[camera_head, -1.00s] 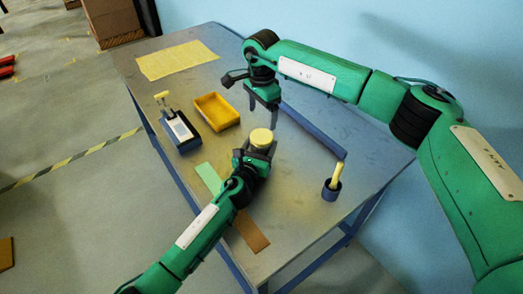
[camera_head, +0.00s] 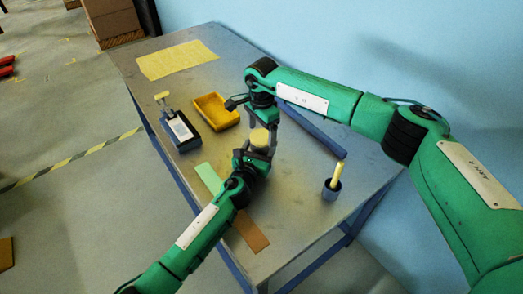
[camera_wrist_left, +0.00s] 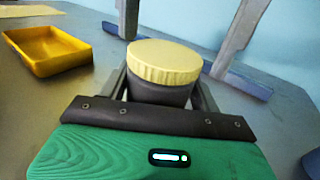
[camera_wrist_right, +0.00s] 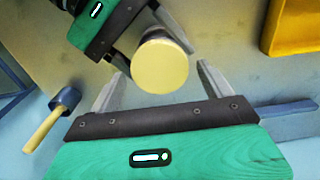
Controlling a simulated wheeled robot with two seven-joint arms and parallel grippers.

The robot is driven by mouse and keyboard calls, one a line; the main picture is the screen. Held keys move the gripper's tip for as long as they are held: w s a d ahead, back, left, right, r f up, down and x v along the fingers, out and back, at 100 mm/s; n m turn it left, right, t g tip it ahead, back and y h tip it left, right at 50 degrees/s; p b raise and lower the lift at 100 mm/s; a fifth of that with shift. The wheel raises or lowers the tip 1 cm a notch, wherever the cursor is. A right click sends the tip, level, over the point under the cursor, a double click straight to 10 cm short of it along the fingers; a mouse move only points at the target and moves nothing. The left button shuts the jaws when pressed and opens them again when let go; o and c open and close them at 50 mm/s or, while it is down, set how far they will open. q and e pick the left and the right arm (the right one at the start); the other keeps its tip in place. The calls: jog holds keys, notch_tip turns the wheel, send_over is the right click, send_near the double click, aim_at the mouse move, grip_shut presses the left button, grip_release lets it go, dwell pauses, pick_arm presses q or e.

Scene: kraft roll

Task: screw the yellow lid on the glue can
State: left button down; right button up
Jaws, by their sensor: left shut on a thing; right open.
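The yellow lid (camera_wrist_left: 163,62) sits on top of the dark glue can (camera_wrist_left: 160,95), which stands upright. The lid also shows in the head view (camera_head: 260,137) and the right wrist view (camera_wrist_right: 159,66). I cannot tell how tightly it is seated. My left gripper (camera_head: 257,154) is shut on the can's body from the front; its fingers are on either side in the left wrist view. My right gripper (camera_wrist_right: 155,75) is open above the lid, its fingers pointing down at either side and apart from it. In the head view the right fingers partly hide behind the lid.
A yellow tray (camera_head: 216,112) and a blue device with a label (camera_head: 180,130) stand left on the table (camera_head: 300,225). A dark cup with a yellow stick (camera_head: 332,190) stands right. A blue bar (camera_head: 315,134) lies along the back. Flat green (camera_head: 208,178) and brown strips (camera_head: 250,232) lie in front.

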jog(key=shift+f, duration=0.5)
jog(key=c, duration=1)
jog(key=m, duration=0.3)
jog(key=shift+m, duration=0.3)
jog(key=m, duration=0.4)
jog(key=shift+m, duration=0.3)
jog(key=m, duration=0.4)
jog(key=shift+m, duration=0.4)
jog(key=m, duration=0.4)
jog(key=shift+m, duration=0.4)
jog(key=o, duration=1.2)
